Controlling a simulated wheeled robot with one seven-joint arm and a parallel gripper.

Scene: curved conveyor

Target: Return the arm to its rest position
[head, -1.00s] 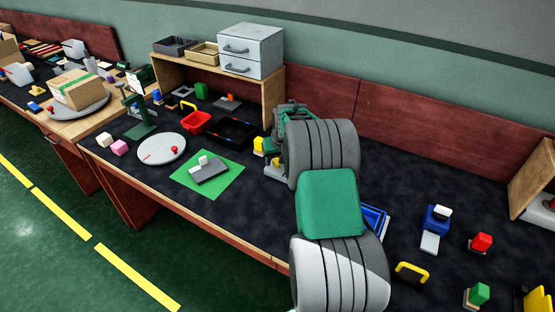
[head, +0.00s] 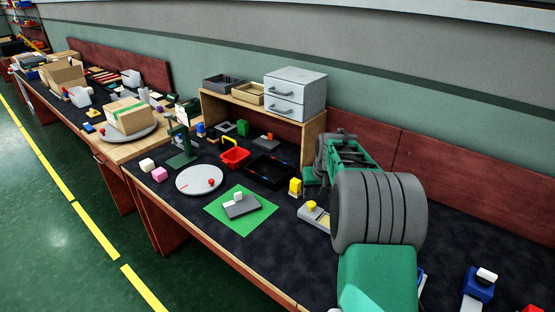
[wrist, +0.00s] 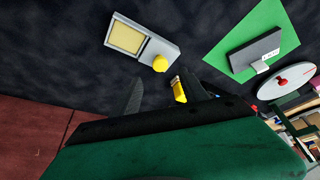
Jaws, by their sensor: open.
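My arm, green and dark grey, reaches over the dark bench top at the right of the head view. My gripper is at its far end, mostly hidden by my own links there. In the wrist view my gripper (wrist: 160,92) shows two dark fingers spread apart with nothing held between them. A grey device with a yellow button (wrist: 145,42) lies on the bench beyond the fingers; it also shows in the head view (head: 313,217), just left of my arm. A yellow block (wrist: 179,91) shows beside one finger, partly hidden.
A green mat (head: 262,220) bears a grey block (head: 240,208). A wooden shelf (head: 313,131) with white drawers (head: 295,94) stands behind. A reddish back panel (head: 450,175) runs behind my arm.

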